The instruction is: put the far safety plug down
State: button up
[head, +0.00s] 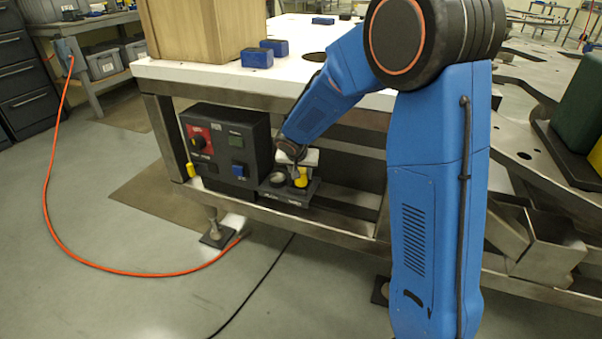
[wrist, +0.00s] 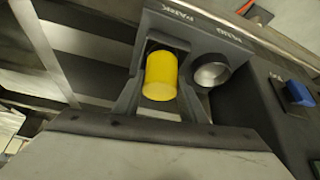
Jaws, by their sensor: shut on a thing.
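A yellow safety plug (head: 300,177) is held by my gripper (head: 298,172) at the dark socket block (head: 283,196) low under the table. In the wrist view the plug (wrist: 160,77) stands between the two dark fingers of my gripper (wrist: 161,90), which are shut on it. The plug is at the position labelled PARK on the block (wrist: 190,25). It hides most of that position, so I cannot tell whether it is seated or just above. Beside it is an empty round metal socket (wrist: 211,73). Another yellow plug (head: 190,170) shows at the left side of the control box.
The dark control box (head: 228,148), with a red panel and a blue switch, stands just left of the block. The table (head: 180,72) overhangs both. A metal rail (head: 330,229) runs below. An orange cable (head: 100,266) lies on the floor.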

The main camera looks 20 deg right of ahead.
jog(key=o, duration=1.2)
jog(key=shift+f, duration=0.1)
jog(key=shift+c, duration=0.2)
jog(key=v, duration=1.1)
jog(key=s+d+r, duration=0.5)
jog(key=s, duration=0.4)
jog(key=s+d+n+y, duration=0.1)
jog(key=s+d+n, duration=0.1)
jog(key=s, duration=1.2)
jog(key=s+d+r+n+y, duration=0.1)
jog(key=s+d+n, duration=0.1)
jog(key=s, duration=1.3)
jog(key=shift+s+d+r+n+g+y, duration=0.2)
jog(key=shift+r+n+g+y, duration=0.1)
jog(key=shift+n, duration=0.2)
